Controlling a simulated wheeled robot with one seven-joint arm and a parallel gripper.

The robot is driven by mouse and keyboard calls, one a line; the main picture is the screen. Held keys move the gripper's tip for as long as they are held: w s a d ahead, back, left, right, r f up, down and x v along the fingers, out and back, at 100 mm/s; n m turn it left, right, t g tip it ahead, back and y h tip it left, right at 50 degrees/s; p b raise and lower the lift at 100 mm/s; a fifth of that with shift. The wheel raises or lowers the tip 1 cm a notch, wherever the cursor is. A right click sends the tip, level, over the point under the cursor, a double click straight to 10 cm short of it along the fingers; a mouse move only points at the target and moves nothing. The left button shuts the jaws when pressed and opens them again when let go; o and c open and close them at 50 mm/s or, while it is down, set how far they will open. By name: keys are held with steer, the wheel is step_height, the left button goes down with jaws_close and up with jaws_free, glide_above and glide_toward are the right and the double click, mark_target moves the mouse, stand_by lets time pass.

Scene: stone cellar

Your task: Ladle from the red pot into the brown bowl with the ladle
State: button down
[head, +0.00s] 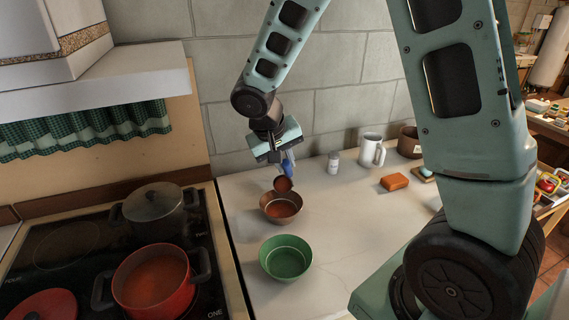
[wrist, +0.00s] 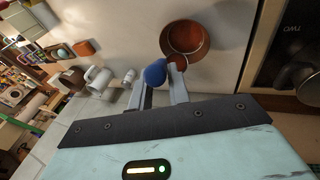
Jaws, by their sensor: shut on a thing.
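The red pot (head: 187,297) stands on the stove at the lower left, uncovered, with orange-red contents. The brown bowl (head: 267,215) stands on the counter beyond the green bowl, with a reddish patch inside; it also shows in the wrist view (wrist: 204,50). My gripper (head: 286,166) is shut on the blue handle (wrist: 155,74) of the ladle. The ladle's reddish-brown cup (head: 282,184) is above the far rim of the brown bowl. The cup looks tilted; I cannot tell whether it holds anything. In the wrist view my gripper's fingers (wrist: 160,86) flank the handle.
A green bowl (head: 286,265) stands nearer on the counter. A lidded pot (head: 155,208) and a red lid (head: 45,306) are on the stove. A shaker (head: 333,163), white mug (head: 371,151), orange block (head: 394,182) and brown pot (head: 409,142) stand to the right.

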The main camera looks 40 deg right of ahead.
steer(key=shift+s+a+f+t+h+b, duration=0.75)
steer(key=shift+s+a+f+b, duration=0.35)
steer(key=shift+b, duration=2.65)
steer(key=shift+s+a+f+m+t+h+b, duration=0.3)
steer(key=shift+s+a+f+t+h+b, duration=0.65)
steer(key=shift+b, duration=4)
steer(key=shift+t+h, duration=0.6)
steer(key=shift+h, duration=0.3)
steer(key=shift+s+a+f+b, duration=0.35)
steer(key=shift+f+b, duration=0.25)
steer(key=shift+b, duration=0.9)
steer(key=shift+s+a+f+b, duration=0.3)
steer(key=shift+f+b, duration=0.35)
steer(key=shift+b, duration=0.9)
steer(key=shift+s+a+f+b, duration=0.2)
steer(key=shift+a+f+b, duration=0.3)
steer(key=shift+b, duration=1)
steer(key=shift+s+a+f+m+t+h+b, duration=0.1)
steer(key=shift+s+a+f+t+h+b, duration=0.35)
steer(key=shift+b, duration=1)
steer(key=shift+w+d+f+m+g+h+b, duration=0.15)
steer(key=shift+f+b, duration=0.65)
steer(key=shift+b, duration=0.65)
steer(key=shift+s+a+f+m+t+h+b, duration=0.1)
steer(key=shift+s+a+f+t+h+b, duration=0.35)
steer(key=shift+b, duration=1)
